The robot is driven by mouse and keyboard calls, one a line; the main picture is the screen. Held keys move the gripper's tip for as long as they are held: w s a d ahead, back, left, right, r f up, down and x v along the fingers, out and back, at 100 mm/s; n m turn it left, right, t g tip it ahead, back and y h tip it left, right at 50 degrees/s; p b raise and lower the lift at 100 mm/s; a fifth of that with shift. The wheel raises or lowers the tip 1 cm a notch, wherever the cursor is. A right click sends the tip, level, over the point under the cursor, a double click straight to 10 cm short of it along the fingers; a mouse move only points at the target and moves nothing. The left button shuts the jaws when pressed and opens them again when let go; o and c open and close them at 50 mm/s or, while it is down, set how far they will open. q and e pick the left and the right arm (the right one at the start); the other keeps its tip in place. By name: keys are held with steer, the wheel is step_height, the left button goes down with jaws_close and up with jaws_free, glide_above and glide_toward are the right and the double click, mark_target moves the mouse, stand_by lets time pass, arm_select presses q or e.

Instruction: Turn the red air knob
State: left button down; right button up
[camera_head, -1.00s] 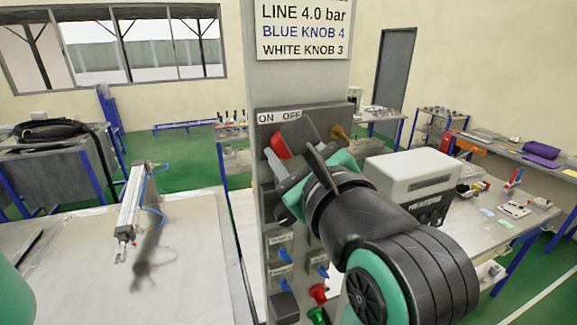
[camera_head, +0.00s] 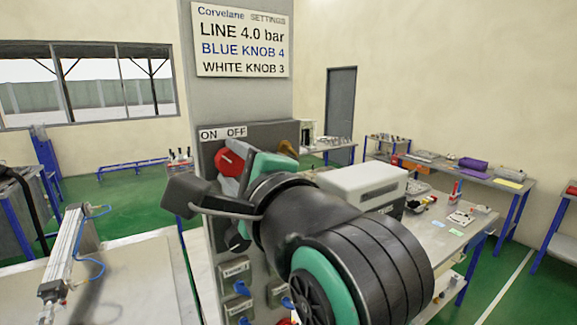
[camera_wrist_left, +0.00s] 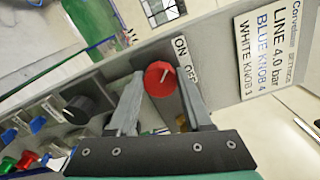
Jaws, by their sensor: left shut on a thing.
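The red air knob (camera_head: 229,161) sits near the top of the grey upright panel, below the ON/OFF label (camera_head: 222,133). It also shows in the left wrist view (camera_wrist_left: 158,80), with a pale pointer mark on its face. My left gripper (camera_wrist_left: 160,94) is shut on the red knob, one grey finger on each side. In the head view the left gripper (camera_head: 240,178) reaches the knob from the lower right, and its body hides part of the panel.
A black knob (camera_wrist_left: 76,109) and blue knobs (camera_head: 241,287) sit lower on the panel; a brass-coloured part (camera_head: 288,148) is right of the red knob. A settings sign (camera_head: 240,40) is above. A pneumatic cylinder (camera_head: 66,247) lies on the left bench.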

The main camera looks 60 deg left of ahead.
stand_by(0.4)
arm_select(q)
steer(key=shift+c, duration=1.6)
jaws_free()
steer(key=d, duration=1.1)
steer(key=shift+d+b, duration=0.3)
steer(key=shift+b, duration=0.05)
